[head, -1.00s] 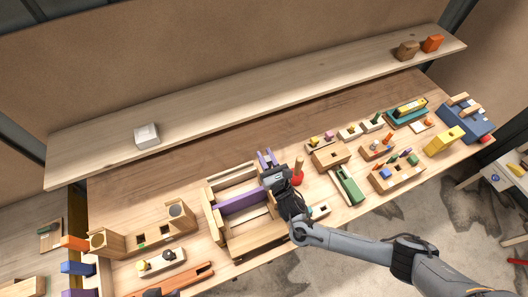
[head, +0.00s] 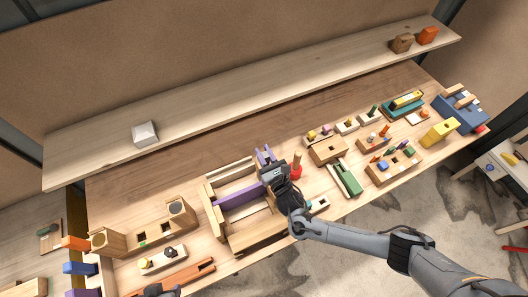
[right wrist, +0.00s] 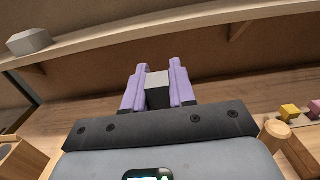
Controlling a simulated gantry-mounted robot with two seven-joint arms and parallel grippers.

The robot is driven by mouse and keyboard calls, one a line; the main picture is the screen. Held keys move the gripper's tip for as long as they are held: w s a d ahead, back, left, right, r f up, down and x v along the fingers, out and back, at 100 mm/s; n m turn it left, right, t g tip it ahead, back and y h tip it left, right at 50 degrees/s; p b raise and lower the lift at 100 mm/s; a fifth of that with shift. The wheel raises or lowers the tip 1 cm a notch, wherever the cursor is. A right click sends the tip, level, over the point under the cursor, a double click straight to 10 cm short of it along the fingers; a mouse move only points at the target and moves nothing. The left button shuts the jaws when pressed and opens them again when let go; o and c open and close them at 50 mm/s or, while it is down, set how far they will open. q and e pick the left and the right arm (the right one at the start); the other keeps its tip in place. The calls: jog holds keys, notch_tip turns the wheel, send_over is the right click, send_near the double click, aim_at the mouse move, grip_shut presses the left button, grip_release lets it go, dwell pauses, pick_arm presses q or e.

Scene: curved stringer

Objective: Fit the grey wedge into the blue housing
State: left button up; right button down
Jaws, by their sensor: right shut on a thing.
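My right gripper (head: 265,154), with purple fingers, is over the work table at the right end of a wooden frame. In the right wrist view, the fingers (right wrist: 158,88) are shut on a small grey block (right wrist: 157,88), which looks like the grey wedge. In the head view this block is too small to make out. A blue block-like body (head: 468,120) with wooden pieces on it stands at the table's far right end. It may be the blue housing, and my right gripper is well away from it. A dark part of what may be my left gripper shows at the bottom edge, fingers hidden.
The wooden frame (head: 222,243) has a purple bar (head: 238,196) across it. A pale block (head: 145,133) sits on the shelf behind. Several small wooden fixtures crowd the table's right half.

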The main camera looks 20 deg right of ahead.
jog(key=shift+f+b, duration=1.6)
jog(key=shift+f, duration=0.9)
jog(key=shift+p, duration=0.3)
jog(key=shift+p, duration=0.4)
dwell(0.4)
jog(key=shift+f+b, duration=0.75)
jog(key=shift+f, duration=0.25)
jog(key=shift+f+b, duration=0.6)
jog(key=shift+f, duration=0.2)
